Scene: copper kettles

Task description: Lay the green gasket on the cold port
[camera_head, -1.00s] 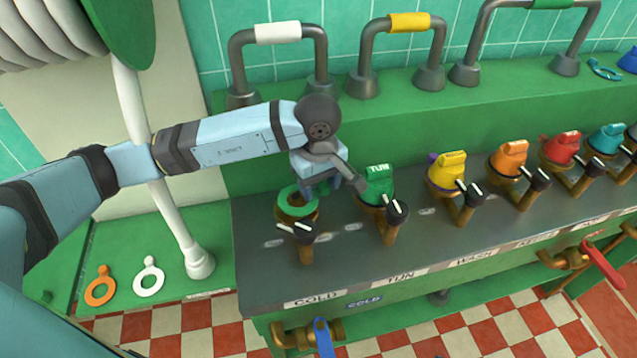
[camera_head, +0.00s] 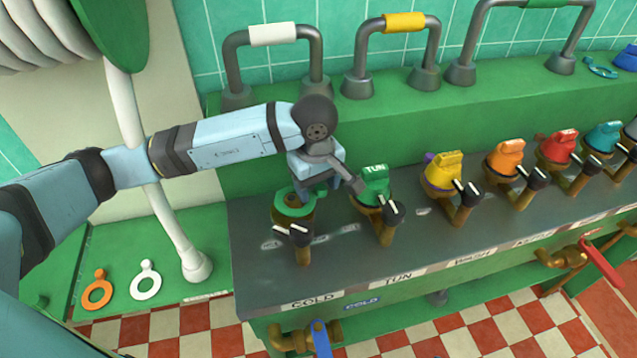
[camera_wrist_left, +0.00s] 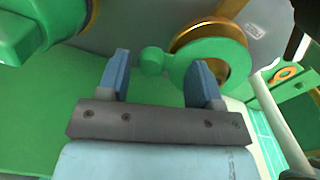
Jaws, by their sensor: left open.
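The green gasket (camera_head: 292,211), a ring with a round tab, lies on the brass cold port (camera_head: 300,228), at the left end of the grey counter above the COLD label. In the left wrist view the gasket ring (camera_wrist_left: 232,55) leaves a crescent of the port's brass rim (camera_wrist_left: 205,29) bare. Its tab (camera_wrist_left: 152,60) shows between my left fingers. My left gripper (camera_head: 318,190) is open just beside the gasket, and in the left wrist view its fingers (camera_wrist_left: 160,75) stand apart. My right gripper is not in view.
A green TUN kettle cap (camera_head: 374,187) stands close right of my left gripper. Yellow (camera_head: 443,171) and orange (camera_head: 504,160) caps follow. Orange (camera_head: 97,295) and white (camera_head: 145,285) gaskets lie on the green ledge at left. Pipe handles (camera_head: 272,35) rise behind.

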